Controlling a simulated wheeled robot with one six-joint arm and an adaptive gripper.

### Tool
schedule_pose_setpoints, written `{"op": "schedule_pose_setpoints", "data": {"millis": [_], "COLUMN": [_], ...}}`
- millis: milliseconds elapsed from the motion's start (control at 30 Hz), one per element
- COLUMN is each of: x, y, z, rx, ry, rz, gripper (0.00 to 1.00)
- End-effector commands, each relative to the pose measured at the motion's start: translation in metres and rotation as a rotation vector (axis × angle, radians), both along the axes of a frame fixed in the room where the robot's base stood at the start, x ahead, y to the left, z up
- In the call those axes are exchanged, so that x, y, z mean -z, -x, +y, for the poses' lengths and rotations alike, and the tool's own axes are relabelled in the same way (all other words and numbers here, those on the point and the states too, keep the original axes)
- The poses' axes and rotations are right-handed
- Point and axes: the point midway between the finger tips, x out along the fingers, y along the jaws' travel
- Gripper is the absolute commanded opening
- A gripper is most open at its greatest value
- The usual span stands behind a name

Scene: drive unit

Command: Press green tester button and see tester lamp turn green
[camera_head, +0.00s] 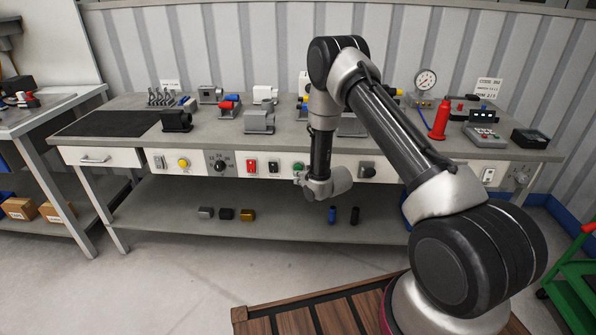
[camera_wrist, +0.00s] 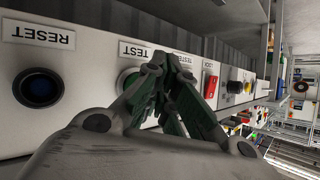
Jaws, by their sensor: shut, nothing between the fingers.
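The green tester button (camera_head: 298,166) is on the white front panel of the workbench, just above my gripper (camera_head: 299,179) in the head view. In the wrist view part of the green button (camera_wrist: 127,79) shows behind my left finger, under an upside-down TESTER label (camera_wrist: 136,50). My gripper (camera_wrist: 168,60) is shut and empty, its fingertips close in front of the panel beside the button. I cannot tell whether they touch it. A second TESTER label is partly covered by the fingers. I cannot make out a lit tester lamp.
A dark RESET button (camera_wrist: 38,88) is left of the green one in the wrist view. Parts and a gauge (camera_head: 425,80) stand on the bench; a lower shelf (camera_head: 175,220) runs below.

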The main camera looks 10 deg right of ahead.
Motion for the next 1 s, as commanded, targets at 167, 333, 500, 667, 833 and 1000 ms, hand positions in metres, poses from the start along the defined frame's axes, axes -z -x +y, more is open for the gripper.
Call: {"op": "schedule_pose_setpoints", "data": {"millis": [167, 333, 500, 667, 833, 1000], "x": [0.0002, 0.0001, 0.0001, 0.0002, 0.0001, 0.0000], "y": [-0.0031, -0.0030, -0.0037, -0.0053, -0.0074, -0.0096], "z": [-0.0013, -0.0012, -0.0014, -0.0021, -0.0026, -0.0033], "rx": [0.001, 0.000, 0.000, 0.000, 0.001, 0.000], "ry": [0.001, 0.000, 0.000, -0.001, 0.000, -0.001], "rz": [0.001, 0.001, 0.001, 0.001, 0.000, 0.000], "gripper": [0.00, 0.00, 0.00, 0.00, 0.00, 0.00]}}
